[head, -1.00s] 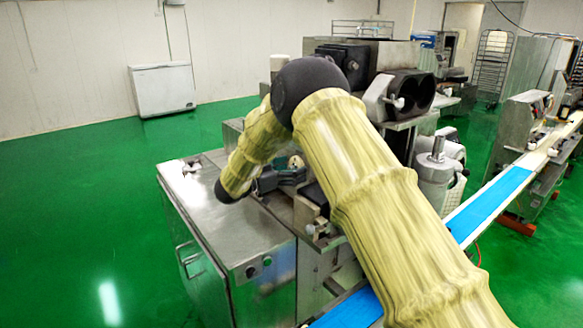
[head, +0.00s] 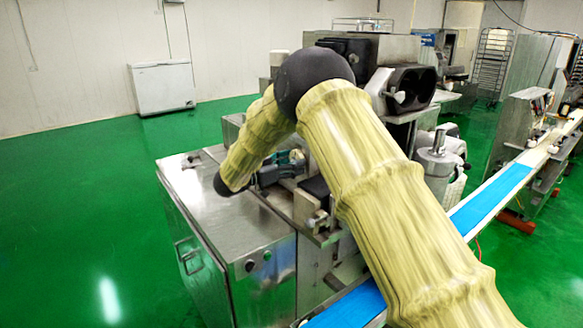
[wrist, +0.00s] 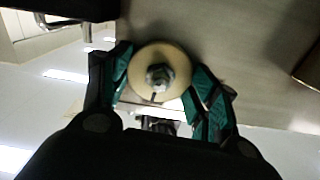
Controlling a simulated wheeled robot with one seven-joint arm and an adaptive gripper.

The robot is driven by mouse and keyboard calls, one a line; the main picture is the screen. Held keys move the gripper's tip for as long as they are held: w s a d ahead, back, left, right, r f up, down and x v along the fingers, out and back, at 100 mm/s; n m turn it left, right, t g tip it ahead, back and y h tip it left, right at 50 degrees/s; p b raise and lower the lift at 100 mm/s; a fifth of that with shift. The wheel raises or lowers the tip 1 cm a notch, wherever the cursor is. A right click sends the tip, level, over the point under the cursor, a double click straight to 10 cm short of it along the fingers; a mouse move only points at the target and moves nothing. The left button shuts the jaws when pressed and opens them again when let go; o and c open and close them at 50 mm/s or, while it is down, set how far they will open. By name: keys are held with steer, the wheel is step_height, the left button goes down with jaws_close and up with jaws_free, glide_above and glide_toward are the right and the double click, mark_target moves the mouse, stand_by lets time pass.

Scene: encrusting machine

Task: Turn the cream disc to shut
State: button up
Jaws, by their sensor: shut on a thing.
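The cream disc (wrist: 147,86) is round, with a metal nut (wrist: 159,76) at its centre, and sits against a grey metal face of the machine. In the wrist view my gripper (wrist: 160,88) has its teal-padded fingers on the left and right sides of the disc, shut on it. A dark slot mark shows on the disc just below the nut. In the head view my gripper (head: 282,168) is at the machine's front, above the steel cabinet. There the disc is mostly hidden by my gripper and arm.
The steel cabinet (head: 215,210) stands left of the machine, its top mostly clear. A blue conveyor belt (head: 490,203) runs past on the right. A steel housing with two dark openings (head: 408,90) rises behind my arm. Green floor is free on the left.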

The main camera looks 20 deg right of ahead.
steer(key=m+b, duration=0.8)
steer(key=b, duration=0.7)
steer(key=m+b, duration=0.8)
steer(key=b, duration=0.7)
steer(key=shift+f+m, duration=0.2)
steer(key=shift+m, duration=0.1)
steer(key=shift+r+m+b, duration=0.15)
steer(key=shift+m+b, duration=0.15)
steer(key=shift+b, duration=0.1)
steer(key=o, duration=1.1)
steer(key=v, duration=1.2)
steer(key=shift+r, duration=0.15)
